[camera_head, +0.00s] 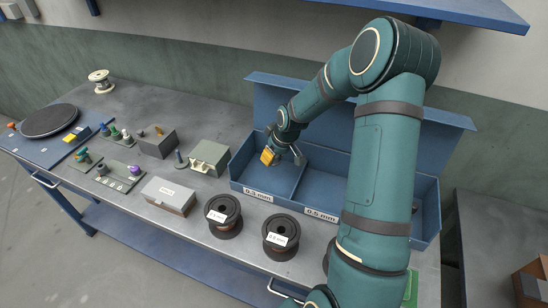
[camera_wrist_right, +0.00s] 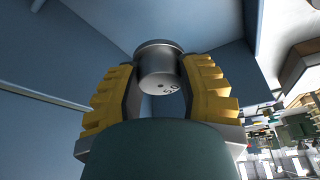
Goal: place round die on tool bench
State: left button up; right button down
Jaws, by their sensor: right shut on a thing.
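The round die (camera_wrist_right: 160,70) is a short dark-grey metal cylinder with small markings on its face, partly unreadable. My right gripper (camera_wrist_right: 160,82) has yellow ribbed fingers shut on the sides of the die. In the head view the right gripper (camera_head: 272,157) is over the left compartment of the blue bin, labelled 0.3 mm, and the die is too small to make out there. The grey tool bench (camera_head: 150,95) runs across the view. My left gripper does not show.
The blue divided bin (camera_head: 262,195) has a raised back panel. Dark spools (camera_head: 223,215) and (camera_head: 281,236) stand in front of it. A grey box (camera_head: 170,196), small fixtures and a round black plate (camera_head: 49,120) occupy the left side. Bare bench lies at the back left.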

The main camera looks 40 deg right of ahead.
aim_at(272, 174)
jog(key=shift+s+a+f+b, duration=0.1)
jog(key=shift+f+b, duration=0.25)
jog(key=shift+f, duration=0.15)
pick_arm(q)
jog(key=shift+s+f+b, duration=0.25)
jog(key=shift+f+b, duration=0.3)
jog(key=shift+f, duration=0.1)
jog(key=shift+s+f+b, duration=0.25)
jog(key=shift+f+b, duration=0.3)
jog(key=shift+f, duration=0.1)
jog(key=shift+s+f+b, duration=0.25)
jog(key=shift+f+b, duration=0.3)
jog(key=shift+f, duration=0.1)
pick_arm(e)
jog(key=shift+f, duration=2.65)
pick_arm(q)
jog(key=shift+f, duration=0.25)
pick_arm(e)
jog(key=shift+f, duration=0.3)
jog(key=c, duration=0.5)
grip_release()
jog(key=v, duration=1.2)
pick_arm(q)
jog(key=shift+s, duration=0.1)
